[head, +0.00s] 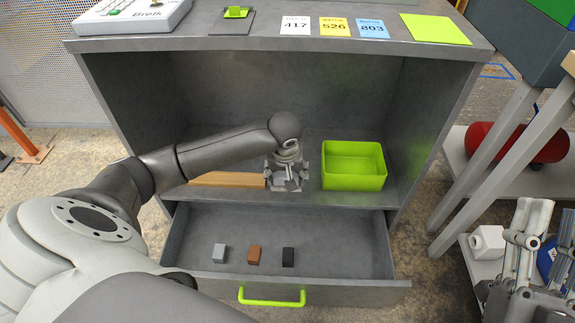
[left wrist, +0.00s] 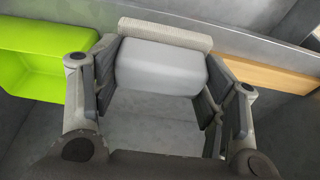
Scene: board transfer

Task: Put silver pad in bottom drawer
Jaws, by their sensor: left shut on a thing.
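My left gripper (head: 287,178) is inside the open shelf of the grey cabinet, between a wooden strip and a green bin. In the left wrist view its fingers (left wrist: 160,85) are shut on the sides of the silver pad (left wrist: 160,68), a smooth grey block with a ribbed pale edge. Whether the pad touches the shelf is hard to tell. The bottom drawer (head: 190,235) is pulled open below, with a green handle (head: 272,297). My right gripper (head: 525,240) is at the far right; its finger opening is unclear.
The drawer holds a grey block (head: 219,253), a brown block (head: 254,255) and a black block (head: 288,257) near its front, with bare floor behind them. The green bin (head: 354,182) and wooden strip (head: 228,179) flank my left gripper. Coloured cards lie on the cabinet top (head: 260,43).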

